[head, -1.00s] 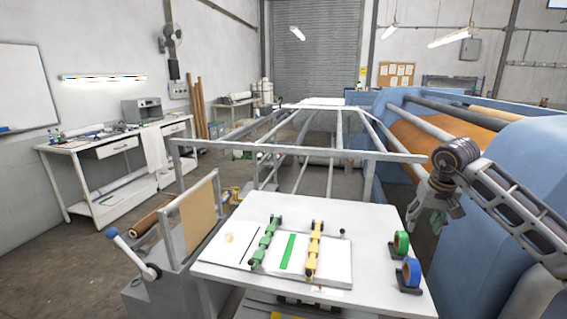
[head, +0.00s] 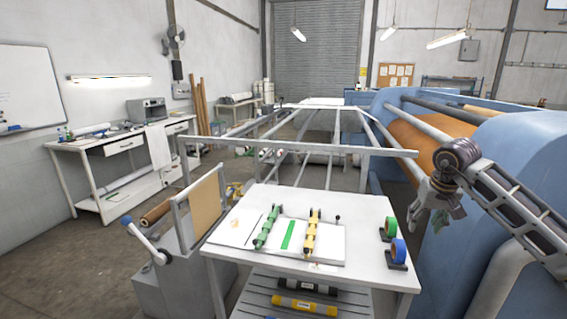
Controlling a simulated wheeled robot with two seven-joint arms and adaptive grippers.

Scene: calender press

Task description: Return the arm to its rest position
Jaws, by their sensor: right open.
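My right arm comes in from the right edge. My right gripper (head: 428,222) points downward beside the right edge of the white table (head: 365,215). It is open and nothing shows between its fingers. It is apart from the green tape roll (head: 391,229) and the blue tape roll (head: 398,250), which stand in dark holders at the table's right side. My left arm and left gripper are not in the picture.
A board with a green clamp bar (head: 268,228) and a yellow clamp bar (head: 312,232) lies on the table. A shelf below holds rollers (head: 305,305). The blue calender press (head: 470,190) stands close behind my right arm. A metal frame (head: 300,153) stands behind the table.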

